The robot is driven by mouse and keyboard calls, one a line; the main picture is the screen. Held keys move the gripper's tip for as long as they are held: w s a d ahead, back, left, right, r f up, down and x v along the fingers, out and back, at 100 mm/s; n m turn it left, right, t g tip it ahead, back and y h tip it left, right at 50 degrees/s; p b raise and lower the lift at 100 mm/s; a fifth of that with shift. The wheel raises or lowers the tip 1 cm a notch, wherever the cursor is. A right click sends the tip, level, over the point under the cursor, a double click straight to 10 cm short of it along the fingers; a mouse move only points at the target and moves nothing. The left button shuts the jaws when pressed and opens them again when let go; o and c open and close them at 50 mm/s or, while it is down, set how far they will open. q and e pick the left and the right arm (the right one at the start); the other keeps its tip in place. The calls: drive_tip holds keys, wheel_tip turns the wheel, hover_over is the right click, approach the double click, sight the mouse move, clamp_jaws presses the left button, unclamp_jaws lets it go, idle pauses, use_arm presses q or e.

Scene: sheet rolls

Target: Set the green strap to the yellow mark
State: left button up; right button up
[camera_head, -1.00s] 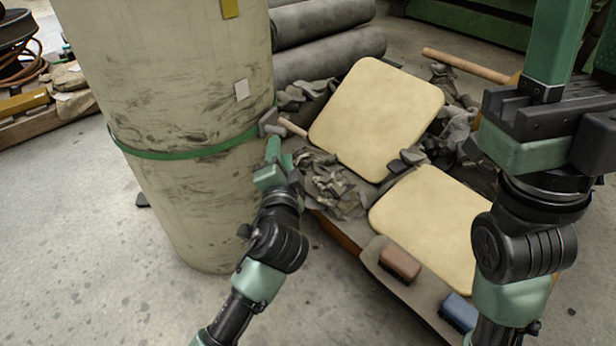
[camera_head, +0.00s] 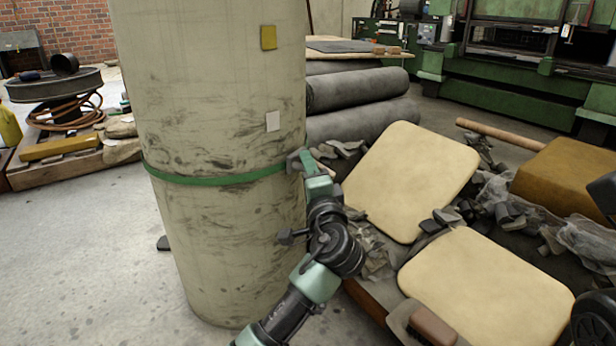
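A tall, smudged beige sheet roll (camera_head: 215,255) stands upright on the floor. The green strap (camera_head: 215,181) runs around it at about mid-height, slightly tilted. The yellow mark (camera_head: 268,37) is high on the roll, well above the strap. A white mark (camera_head: 273,121) lies between them, below the yellow one. My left gripper (camera_head: 298,162) is at the roll's right edge, at the strap's right end. Its fingers are small and partly hidden, so I cannot tell whether they grip the strap. My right gripper is out of view.
Two cream pads (camera_head: 412,180) lie on a low platform with scraps right of the roll. Dark rolls (camera_head: 355,90) are stacked behind. An ochre block (camera_head: 570,175) is at the right, a green machine (camera_head: 510,75) at the back. The floor (camera_head: 80,270) at left is clear.

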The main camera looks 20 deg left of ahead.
use_arm(q)
drive_tip(key=shift+w+a, duration=0.1)
drive_tip(key=shift+w, duration=0.05)
clamp_jaws()
idle(1.4)
